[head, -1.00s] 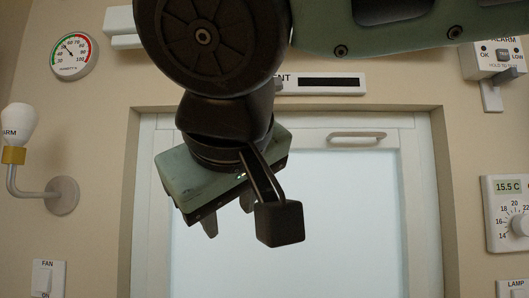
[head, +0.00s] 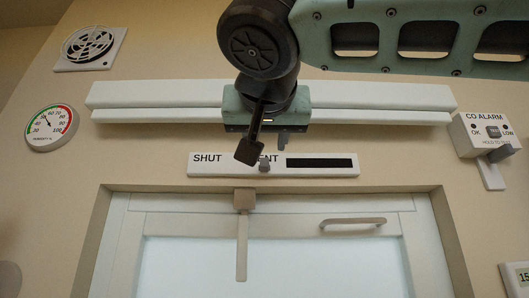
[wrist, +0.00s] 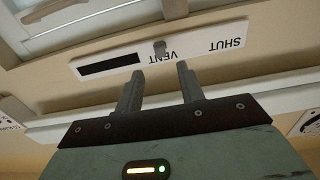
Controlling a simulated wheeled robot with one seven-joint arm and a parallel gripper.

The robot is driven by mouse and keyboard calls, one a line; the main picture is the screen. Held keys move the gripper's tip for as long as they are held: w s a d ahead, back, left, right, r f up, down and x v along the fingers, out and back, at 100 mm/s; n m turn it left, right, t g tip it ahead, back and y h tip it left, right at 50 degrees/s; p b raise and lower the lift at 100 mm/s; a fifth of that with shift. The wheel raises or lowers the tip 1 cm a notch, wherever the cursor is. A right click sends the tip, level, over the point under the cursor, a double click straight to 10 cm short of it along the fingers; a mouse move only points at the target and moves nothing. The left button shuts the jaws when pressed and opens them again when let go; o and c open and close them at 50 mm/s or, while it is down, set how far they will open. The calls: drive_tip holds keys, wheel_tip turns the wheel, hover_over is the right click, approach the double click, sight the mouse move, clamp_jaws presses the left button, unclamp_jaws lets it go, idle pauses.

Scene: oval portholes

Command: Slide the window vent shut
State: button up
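The window vent (head: 225,170) is a white strip above the window, marked SHUT at its left and VENT near its middle, with a dark slot (head: 319,163) at its right. A small grey knob (head: 264,165) stands out near its middle, covering part of the lettering. My gripper (head: 270,145) is just above the knob in the head view, one finger partly hidden by my wrist parts. In the wrist view my gripper (wrist: 160,69) is open and empty. The knob (wrist: 160,48) appears beyond the fingertips, lined up with the gap; no contact shows.
A long white rail housing (head: 380,100) runs behind my gripper above the vent. Below is the window frame (head: 290,224) with a bar handle (head: 352,222) and a hanging latch-like lever (head: 242,240). A CO alarm (head: 485,135) is on the right, a humidity dial (head: 52,128) on the left.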

sight(264, 161)
drive_tip(key=w+p, duration=0.3)
drive_tip(key=w, duration=0.5)
drive_tip(key=shift+w+d, duration=0.1)
drive_tip(key=shift+d, duration=0.05)
clamp_jaws()
